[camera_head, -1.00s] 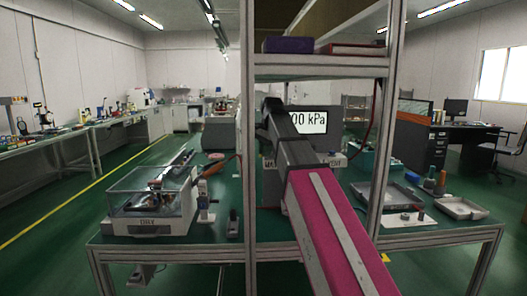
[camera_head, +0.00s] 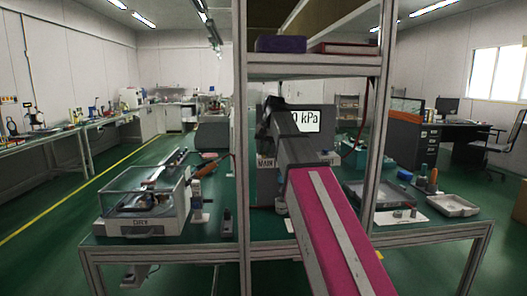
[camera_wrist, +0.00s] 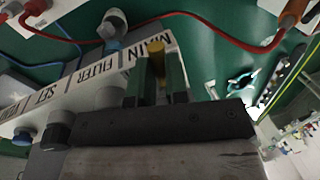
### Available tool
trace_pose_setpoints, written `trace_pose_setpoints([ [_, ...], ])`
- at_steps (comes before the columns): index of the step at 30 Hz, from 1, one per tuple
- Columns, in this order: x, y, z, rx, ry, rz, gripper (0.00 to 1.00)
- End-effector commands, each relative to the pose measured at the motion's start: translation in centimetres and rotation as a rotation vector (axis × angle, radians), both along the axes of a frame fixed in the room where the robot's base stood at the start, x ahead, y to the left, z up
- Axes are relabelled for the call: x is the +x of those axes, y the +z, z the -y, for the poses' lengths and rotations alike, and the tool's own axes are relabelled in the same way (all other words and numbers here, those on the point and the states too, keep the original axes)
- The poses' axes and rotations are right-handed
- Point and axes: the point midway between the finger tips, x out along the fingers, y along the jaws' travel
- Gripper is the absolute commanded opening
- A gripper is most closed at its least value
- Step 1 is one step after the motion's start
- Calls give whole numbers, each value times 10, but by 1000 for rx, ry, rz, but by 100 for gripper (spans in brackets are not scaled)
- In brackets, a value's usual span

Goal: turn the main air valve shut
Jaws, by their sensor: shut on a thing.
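The main air valve shows in the wrist view as a brass-yellow part (camera_wrist: 157,62) beside the MAIN label, with its lower end hidden between my fingers. My gripper (camera_wrist: 160,82) is shut on it, one dark green finger on each side. The white labelled panel (camera_wrist: 85,75) carries the words MAIN, FILTER and SET. In the head view my pink and grey arm reaches to the panel (camera_head: 265,162) under the shelf frame. The arm hides the valve and my fingers there.
Metal frame posts (camera_head: 383,130) stand close on both sides of my arm, with a shelf (camera_head: 320,66) above. A lidded machine (camera_head: 145,205) stands left on the bench. A tray (camera_head: 452,205) lies right. In the wrist view a red hose (camera_wrist: 215,30) runs past the valve.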

Motion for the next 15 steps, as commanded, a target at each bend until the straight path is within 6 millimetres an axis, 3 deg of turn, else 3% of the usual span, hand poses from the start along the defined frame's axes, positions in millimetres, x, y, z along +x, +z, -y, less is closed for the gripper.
trace_pose_setpoints([
  [15, 1, 1, 1, 0, 35, 1, 0],
])
